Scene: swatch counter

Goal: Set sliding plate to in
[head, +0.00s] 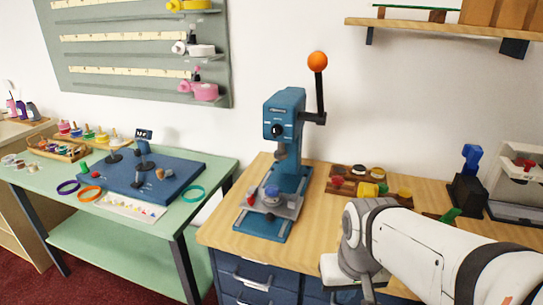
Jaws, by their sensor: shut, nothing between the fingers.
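A blue bench press (287,115) stands on the wooden counter, with an orange ball (317,61) on its raised lever. The grey sliding plate (288,208) lies across its blue base (262,226), toward the front. A blue-grey round piece (271,191) sits on the plate, and a small red part shows at its left edge. The press head hangs above and behind the plate, with a clear gap. My white arm reaches in from the right and bends down in front of the counter, right of the press. The fingers of my gripper are outside the picture.
A wooden tray (345,187) of coloured pieces lies right of the press. A black stand with a blue top (470,159) and a white machine (520,180) stand farther right. A green table (110,222) with a blue mat is at left. Blue drawers (240,272) sit below the counter.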

